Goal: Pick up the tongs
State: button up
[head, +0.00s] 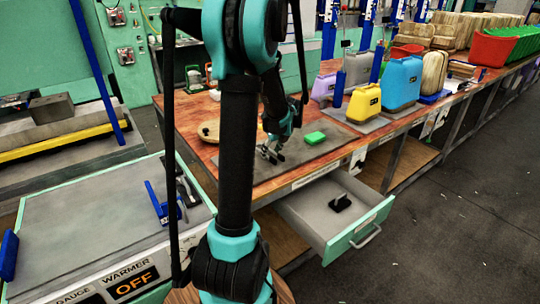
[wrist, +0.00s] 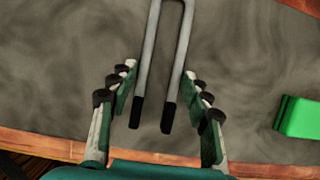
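The tongs (wrist: 147,75) are a narrow grey metal U with two black-tipped ends. In the wrist view they lie on the grey mat, with their closed end at the top edge of the picture. My gripper (wrist: 160,92) is open, with one green-padded finger on each side of the tongs. A gap shows between each finger and the tongs. In the head view my gripper (head: 271,154) is low over the mat on the wooden table. I cannot make out the tongs there, as the gripper and arm cover that spot.
A green block (wrist: 298,117) lies right of the gripper; it also shows in the head view (head: 315,138). A round wooden board (head: 208,131) is to the left. An open drawer (head: 310,215) juts out below the table. Colored containers (head: 402,82) stand farther back.

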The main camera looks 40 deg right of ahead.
jog(key=c, duration=0.8)
jog(key=shift+o, duration=0.2)
jog(key=shift+r, duration=0.1)
